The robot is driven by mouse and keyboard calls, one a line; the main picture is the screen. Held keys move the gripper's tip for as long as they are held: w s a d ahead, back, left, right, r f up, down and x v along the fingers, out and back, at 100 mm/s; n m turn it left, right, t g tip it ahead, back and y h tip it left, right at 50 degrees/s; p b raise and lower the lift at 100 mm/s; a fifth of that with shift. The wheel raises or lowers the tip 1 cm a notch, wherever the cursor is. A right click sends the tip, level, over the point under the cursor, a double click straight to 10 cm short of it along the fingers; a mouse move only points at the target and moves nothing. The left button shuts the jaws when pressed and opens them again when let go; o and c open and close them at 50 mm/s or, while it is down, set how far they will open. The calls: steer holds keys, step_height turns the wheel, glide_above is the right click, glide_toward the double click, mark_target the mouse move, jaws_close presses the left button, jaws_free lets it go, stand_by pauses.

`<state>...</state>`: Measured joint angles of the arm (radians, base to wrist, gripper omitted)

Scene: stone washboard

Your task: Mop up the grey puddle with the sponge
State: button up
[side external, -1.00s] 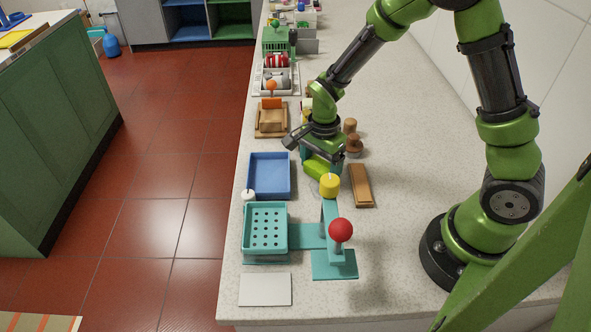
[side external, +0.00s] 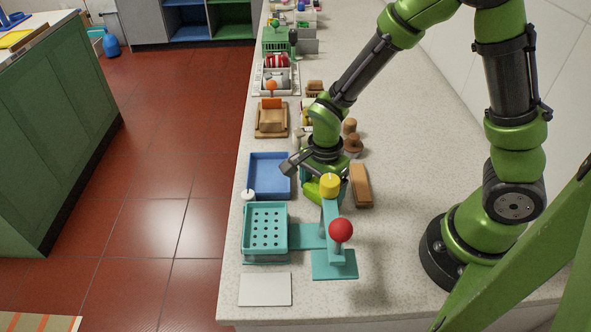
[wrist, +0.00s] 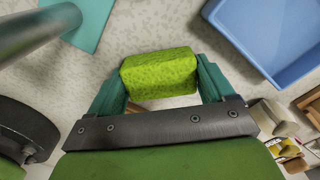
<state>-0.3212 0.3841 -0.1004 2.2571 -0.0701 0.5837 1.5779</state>
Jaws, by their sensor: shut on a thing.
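The sponge is a yellow-green block (wrist: 160,74). My gripper (wrist: 158,80) is shut on it, with a teal finger against each end in the wrist view.
A teal perforated basket (side external: 266,247) stands front left.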

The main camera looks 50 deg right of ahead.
steer(key=shift+w+d+f, duration=0.2)
steer(key=shift+w+d, duration=1.75)
steer(key=shift+d, duration=0.05)
steer(key=shift+w+d+r, duration=0.1)
steer(key=shift+w+d, duration=1.25)
steer(key=shift+d, duration=0.05)
steer(key=shift+s+a, duration=3.6)
steer(key=shift+a, duration=0.1)
steer(key=shift+d+r, duration=0.1)
steer(key=shift+r, duration=3.9)
steer(key=shift+r, duration=0.1)
